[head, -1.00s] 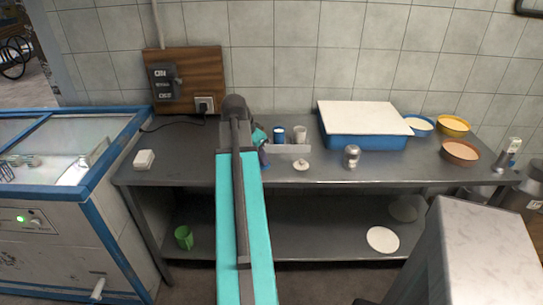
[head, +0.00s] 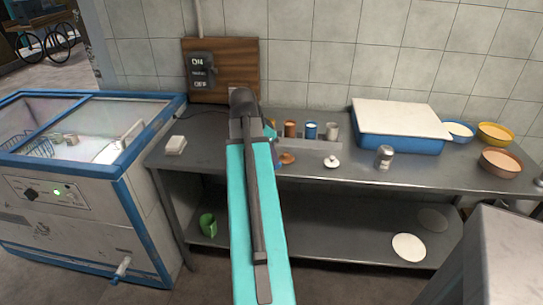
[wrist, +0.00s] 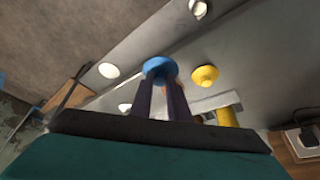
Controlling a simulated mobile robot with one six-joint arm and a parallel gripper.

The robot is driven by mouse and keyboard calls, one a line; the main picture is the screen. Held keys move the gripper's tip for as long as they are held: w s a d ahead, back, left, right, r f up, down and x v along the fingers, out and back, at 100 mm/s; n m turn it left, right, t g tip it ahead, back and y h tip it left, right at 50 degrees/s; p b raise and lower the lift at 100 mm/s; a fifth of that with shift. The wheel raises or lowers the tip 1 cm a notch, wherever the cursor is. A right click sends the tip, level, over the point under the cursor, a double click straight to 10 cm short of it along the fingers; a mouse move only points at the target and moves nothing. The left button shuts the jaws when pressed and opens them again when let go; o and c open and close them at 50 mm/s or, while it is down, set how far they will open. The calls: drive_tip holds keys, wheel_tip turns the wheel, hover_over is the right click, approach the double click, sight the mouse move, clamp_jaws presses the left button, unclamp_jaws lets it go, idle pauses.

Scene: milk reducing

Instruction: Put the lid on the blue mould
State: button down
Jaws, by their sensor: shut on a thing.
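My gripper (wrist: 160,88) is shut on a round blue lid (wrist: 159,67), held at the fingertips in the wrist view. In the head view my arm hides most of the gripper, which is over the counter left of the moulds. The blue mould (head: 311,130) stands upright at the back of the counter, between a copper mould (head: 290,128) and a white mould (head: 331,132). The held lid is apart from it. A yellow lid (wrist: 204,76) and a yellow mould (wrist: 228,117) show right of the held lid in the wrist view.
A copper lid (head: 287,158) and a white lid (head: 332,163) lie in front of the moulds. A metal shaker (head: 384,157) and a blue tub with a white top (head: 400,143) stand to the right. A white block (head: 175,145) lies at left, with bare counter around it.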

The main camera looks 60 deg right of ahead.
drive_tip(key=w+a+r+n+t, duration=0.15)
drive_tip(key=w+a+n, duration=0.45)
drive_tip(key=w+a, duration=0.6)
drive_tip(key=w+a+n+t, duration=0.3)
drive_tip(key=w+a+n, duration=0.3)
drive_tip(key=w+a, duration=0.65)
drive_tip(key=w+a+r+n+y, duration=0.1)
drive_tip(key=w+a+n, duration=0.2)
drive_tip(key=a, duration=0.6)
drive_tip(key=w+a+n+t+y, duration=0.1)
drive_tip(key=w+a+n, duration=0.3)
drive_tip(key=a, duration=0.6)
drive_tip(key=w+a+r+n+y, duration=0.1)
drive_tip(key=w+a+n+y, duration=0.1)
drive_tip(key=a, duration=0.7)
drive_tip(key=shift+w+a+r+n+t, duration=0.15)
drive_tip(key=shift+w+r+n+t, duration=0.2)
drive_tip(key=shift+w+n, duration=0.75)
